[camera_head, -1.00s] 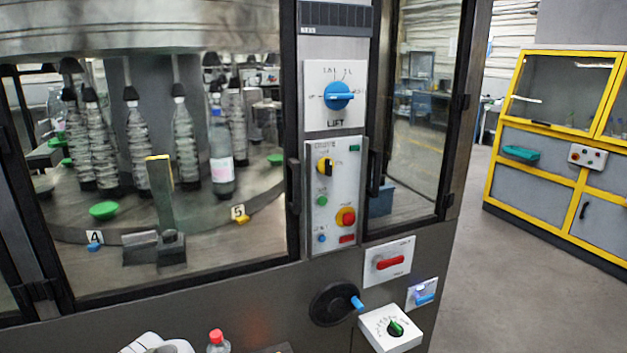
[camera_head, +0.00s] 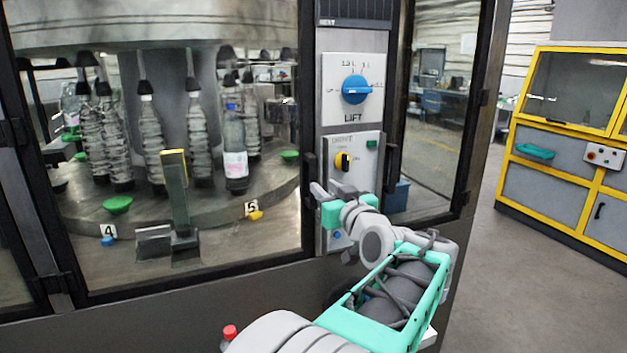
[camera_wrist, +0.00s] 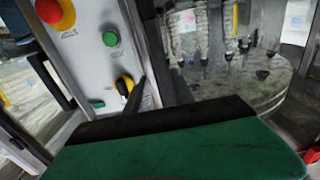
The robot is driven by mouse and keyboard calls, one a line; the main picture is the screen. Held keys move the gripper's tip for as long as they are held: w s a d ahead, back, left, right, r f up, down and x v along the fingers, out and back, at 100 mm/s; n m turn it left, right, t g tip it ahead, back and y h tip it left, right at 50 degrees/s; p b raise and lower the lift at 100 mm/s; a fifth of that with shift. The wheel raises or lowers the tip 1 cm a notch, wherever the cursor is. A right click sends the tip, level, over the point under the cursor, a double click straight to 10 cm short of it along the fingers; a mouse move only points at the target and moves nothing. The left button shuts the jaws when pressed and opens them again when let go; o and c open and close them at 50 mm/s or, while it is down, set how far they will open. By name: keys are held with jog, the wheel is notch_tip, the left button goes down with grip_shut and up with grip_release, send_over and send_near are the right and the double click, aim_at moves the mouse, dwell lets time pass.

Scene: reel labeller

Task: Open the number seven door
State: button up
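No label with a seven is readable in these views. A large glass door (camera_head: 250,215) in a black frame fronts the machine at left in the head view. A narrower glass door (camera_head: 437,120) stands right of the control panel. Dark upright handles sit at the left door's right edge (camera_head: 309,180) and the right door's left edge (camera_head: 391,168). My gripper (camera_head: 322,200) is in front of the control panel, close to the left door's handle; contact is unclear. The wrist view shows a green, black-edged gripper part (camera_wrist: 180,140) across the bottom. The finger gap is hidden.
The control panel (camera_head: 365,145) carries a yellow-black knob (camera_head: 343,161), also in the wrist view (camera_wrist: 124,84), near a red button (camera_wrist: 55,12). A blue LIFT knob (camera_head: 356,89) is above. Bottles (camera_head: 235,150) stand behind glass. Open floor (camera_head: 530,270) lies right, before a yellow-framed cabinet (camera_head: 555,170).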

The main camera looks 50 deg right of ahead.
aim_at(314, 179)
jog(key=p+x, duration=0.2)
jog(key=x, duration=0.5)
jog(key=shift+w+f, duration=0.1)
jog(key=shift+w, duration=0.15)
jog(key=shift+c, duration=0.6)
grip_shut()
dwell(0.4)
